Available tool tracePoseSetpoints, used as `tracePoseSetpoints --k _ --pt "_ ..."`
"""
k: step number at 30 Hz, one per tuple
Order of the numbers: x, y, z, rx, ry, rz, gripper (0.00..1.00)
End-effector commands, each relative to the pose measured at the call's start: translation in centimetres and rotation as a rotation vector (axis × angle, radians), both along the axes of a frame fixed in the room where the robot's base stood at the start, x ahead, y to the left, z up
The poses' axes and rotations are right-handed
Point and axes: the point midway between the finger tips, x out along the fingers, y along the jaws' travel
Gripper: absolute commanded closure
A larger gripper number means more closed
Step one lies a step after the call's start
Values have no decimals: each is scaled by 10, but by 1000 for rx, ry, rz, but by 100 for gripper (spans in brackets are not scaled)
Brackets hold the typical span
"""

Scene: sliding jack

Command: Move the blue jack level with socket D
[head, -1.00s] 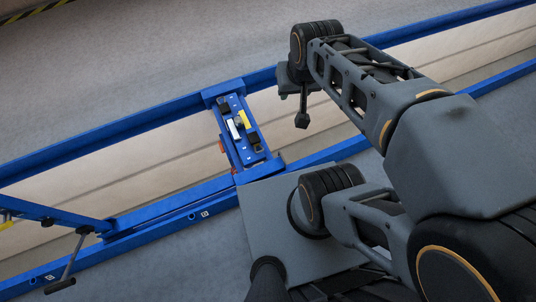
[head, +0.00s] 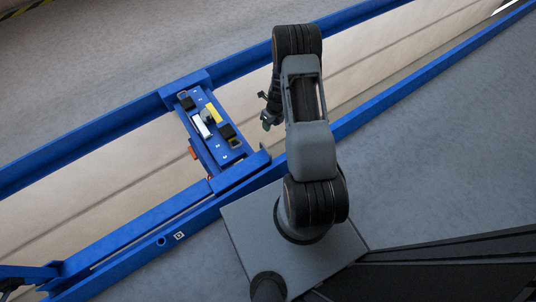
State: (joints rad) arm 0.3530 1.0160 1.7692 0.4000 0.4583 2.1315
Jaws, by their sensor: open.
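The blue jack (head: 211,128) is a blue carriage spanning two long blue rails. Its top carries black, white and yellow parts, and a small orange-red part shows at its left side. A small white label (head: 180,236) sits on the near rail, left of the jack's near end, beside a round hole (head: 161,241). The letter on it is too small to read surely, so I cannot tell which socket is D. My gripper (head: 268,110) hangs open to the right of the jack, apart from it, partly hidden by my arm.
The far rail (head: 100,138) and near rail (head: 400,97) run diagonally, with a pale floor strip between them. A blue bracket (head: 28,273) with a dark part stands at the lower left. Grey floor (head: 430,170) is clear at the right.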

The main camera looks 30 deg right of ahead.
Motion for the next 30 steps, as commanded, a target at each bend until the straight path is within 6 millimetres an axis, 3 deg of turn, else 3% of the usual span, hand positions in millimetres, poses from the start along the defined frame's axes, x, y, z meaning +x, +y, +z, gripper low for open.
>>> tracePoseSetpoints --k 1,3,21,30 --pt "-4 -2 -23 3 18 -53 58" --pt "-7 -4 -38 5 34 -111 58" --pt "-13 12 -144 6 51 -170 58" --pt "-13 19 -178 6 50 -170 58"
